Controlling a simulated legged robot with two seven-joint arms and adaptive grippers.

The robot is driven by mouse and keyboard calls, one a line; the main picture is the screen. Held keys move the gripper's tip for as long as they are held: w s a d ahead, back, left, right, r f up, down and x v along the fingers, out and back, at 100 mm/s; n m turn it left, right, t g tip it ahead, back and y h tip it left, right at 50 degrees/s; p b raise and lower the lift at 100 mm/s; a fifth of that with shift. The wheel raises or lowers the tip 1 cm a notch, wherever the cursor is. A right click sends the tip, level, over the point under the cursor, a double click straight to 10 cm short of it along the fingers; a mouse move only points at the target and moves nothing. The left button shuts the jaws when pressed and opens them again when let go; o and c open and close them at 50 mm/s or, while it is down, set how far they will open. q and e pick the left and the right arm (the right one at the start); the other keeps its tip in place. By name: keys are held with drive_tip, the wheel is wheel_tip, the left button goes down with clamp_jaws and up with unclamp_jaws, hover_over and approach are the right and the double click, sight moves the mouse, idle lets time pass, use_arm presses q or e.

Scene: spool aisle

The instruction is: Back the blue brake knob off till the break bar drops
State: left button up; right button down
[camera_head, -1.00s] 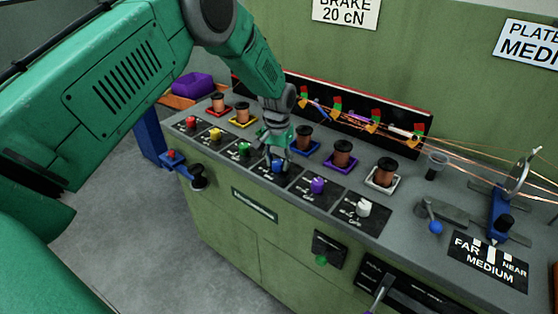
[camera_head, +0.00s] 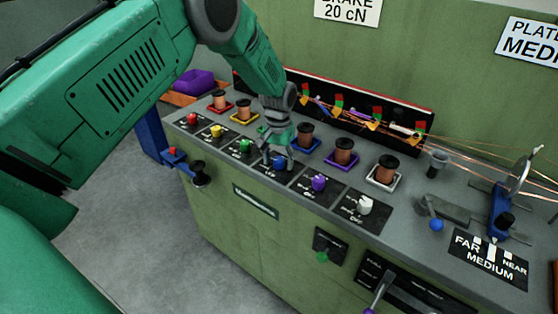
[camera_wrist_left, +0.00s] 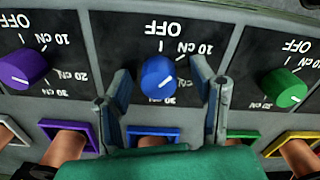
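The blue brake knob (camera_head: 279,163) sits on a black dial plate at the bench front. In the left wrist view the knob (camera_wrist_left: 158,77) has a white pointer mark toward the lower right, away from OFF. My left gripper (camera_head: 275,158) is over it, fingers pointing down. In the wrist view its fingers (camera_wrist_left: 160,85) stand open on both sides of the knob, with a gap each side. One finger hides part of the scale. A rail with red, green and yellow flags (camera_head: 338,106) and small slanted bars runs behind the spools; which is the break bar is unclear. My right gripper is not in view.
Purple (camera_head: 319,183), white (camera_head: 364,204), green (camera_head: 245,147), yellow (camera_head: 216,131) and red (camera_head: 192,119) knobs line the bench edge. Copper spools (camera_head: 305,135) stand behind them. A blue-ball lever (camera_head: 435,224) and thin wires are at right.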

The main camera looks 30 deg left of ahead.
sight(278, 159)
use_arm(q)
drive_tip(key=shift+r, duration=0.1)
drive_tip(key=shift+w+r, duration=0.1)
drive_tip(key=shift+r, duration=0.15)
wheel_tip(278, 159, up, 11)
idle(0.4)
